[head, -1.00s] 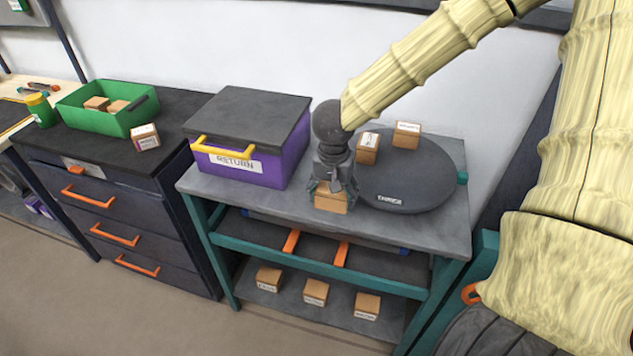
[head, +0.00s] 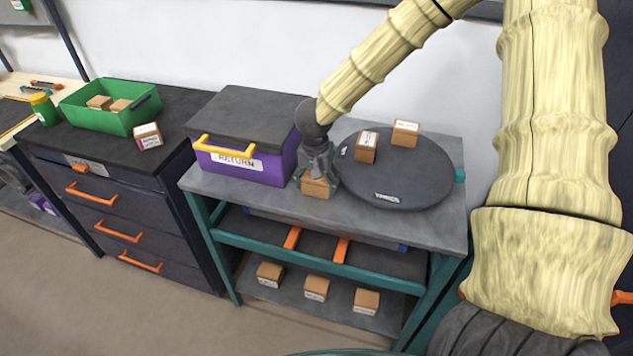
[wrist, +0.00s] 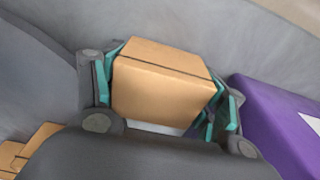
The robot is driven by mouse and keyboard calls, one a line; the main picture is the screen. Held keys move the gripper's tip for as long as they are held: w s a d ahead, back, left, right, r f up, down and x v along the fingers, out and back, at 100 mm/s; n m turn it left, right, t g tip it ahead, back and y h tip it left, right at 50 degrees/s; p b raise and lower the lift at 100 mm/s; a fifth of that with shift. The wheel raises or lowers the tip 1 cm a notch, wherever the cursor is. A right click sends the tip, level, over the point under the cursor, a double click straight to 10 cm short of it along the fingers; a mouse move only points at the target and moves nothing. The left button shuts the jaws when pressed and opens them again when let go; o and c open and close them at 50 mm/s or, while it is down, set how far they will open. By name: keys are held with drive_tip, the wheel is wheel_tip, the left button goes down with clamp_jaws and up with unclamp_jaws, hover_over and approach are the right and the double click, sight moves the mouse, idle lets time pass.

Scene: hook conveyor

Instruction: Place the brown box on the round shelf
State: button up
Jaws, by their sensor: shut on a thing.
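My gripper (head: 317,178) is shut on a brown box (head: 316,188) over the grey table top, between the purple bin and the round shelf. In the wrist view the brown box (wrist: 165,85) sits between the teal finger pads. Whether it touches the table top is hard to tell. The round shelf (head: 420,180) is a dark grey disc on the same table, to the right of my gripper. Two other brown boxes, one (head: 366,148) nearer my gripper and one (head: 405,133) farther back, stand on its back part. Its front and right parts are bare.
A purple bin (head: 245,165) with a dark lid and yellow handle stands close left of my gripper. Several brown boxes (head: 316,288) sit on the lower shelf. Farther left, a green tray (head: 110,118) holds boxes, and another box (head: 148,136) stands beside it.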

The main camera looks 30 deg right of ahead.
drive_tip(key=shift+s+f, duration=0.1)
drive_tip(key=shift+f, duration=0.05)
drive_tip(key=shift+f, duration=0.1)
drive_tip(key=o, duration=0.8)
drive_tip(key=shift+o, duration=0.2)
